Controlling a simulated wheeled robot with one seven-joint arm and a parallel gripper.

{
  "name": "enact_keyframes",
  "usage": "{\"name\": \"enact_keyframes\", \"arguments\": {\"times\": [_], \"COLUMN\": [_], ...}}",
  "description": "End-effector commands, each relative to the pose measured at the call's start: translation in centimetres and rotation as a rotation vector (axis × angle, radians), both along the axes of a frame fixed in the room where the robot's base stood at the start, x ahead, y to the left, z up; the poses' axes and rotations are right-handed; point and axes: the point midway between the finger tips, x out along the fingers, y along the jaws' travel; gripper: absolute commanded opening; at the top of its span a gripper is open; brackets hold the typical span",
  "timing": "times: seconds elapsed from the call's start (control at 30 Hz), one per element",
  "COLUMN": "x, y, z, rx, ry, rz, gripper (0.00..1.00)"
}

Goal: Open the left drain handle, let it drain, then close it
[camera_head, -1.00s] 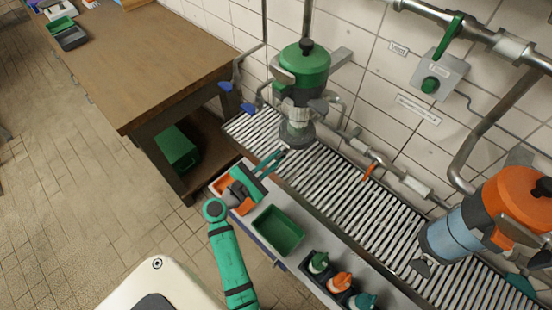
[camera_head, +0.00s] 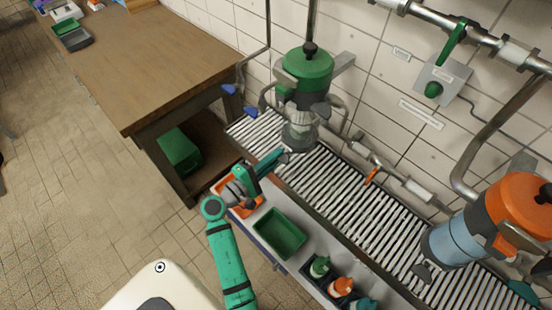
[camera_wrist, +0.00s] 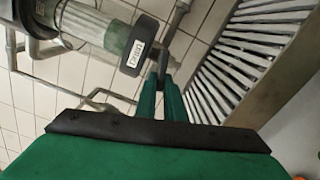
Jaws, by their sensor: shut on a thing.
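The left unit, a canister with a green lid (camera_head: 307,62), stands over the slatted drain grate by the wall. Its clear lower bowl (camera_head: 300,132) also shows in the wrist view (camera_wrist: 90,25), with a greenish layer at the end by a black cap labelled DRAIN (camera_wrist: 138,48). A thin grey drain handle (camera_wrist: 170,42) shows beside that cap. My gripper (camera_head: 283,154) is at the foot of this unit. In the wrist view my gripper (camera_wrist: 162,76) is shut on the drain handle; its gripped part is mostly hidden between the fingers.
The slatted grate (camera_head: 345,200) runs right to an orange-lidded unit (camera_head: 515,205). In front are a green bin (camera_head: 280,233), an orange bin (camera_head: 226,187) and several bottles (camera_head: 340,285). A wooden bench (camera_head: 150,60) stands left. A green wall lever (camera_head: 453,42) is upper right.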

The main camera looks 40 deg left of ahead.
Motion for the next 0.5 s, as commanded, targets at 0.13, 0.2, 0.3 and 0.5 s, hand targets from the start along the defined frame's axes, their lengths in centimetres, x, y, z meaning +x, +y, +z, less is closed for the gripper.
{"name": "enact_keyframes", "arguments": {"times": [0.13,0.2,0.3,0.5], "x": [-0.02,-0.03,-0.03,-0.02], "y": [-0.07,-0.05,-0.04,-0.07], "z": [0.17,0.25,0.36,0.48], "rx": [0.113,0.158,0.212,0.285], "ry": [-0.008,-0.011,-0.016,-0.020], "rz": [-0.003,-0.002,-0.003,-0.004], "gripper": [0.00,0.00,0.00,0.00]}}
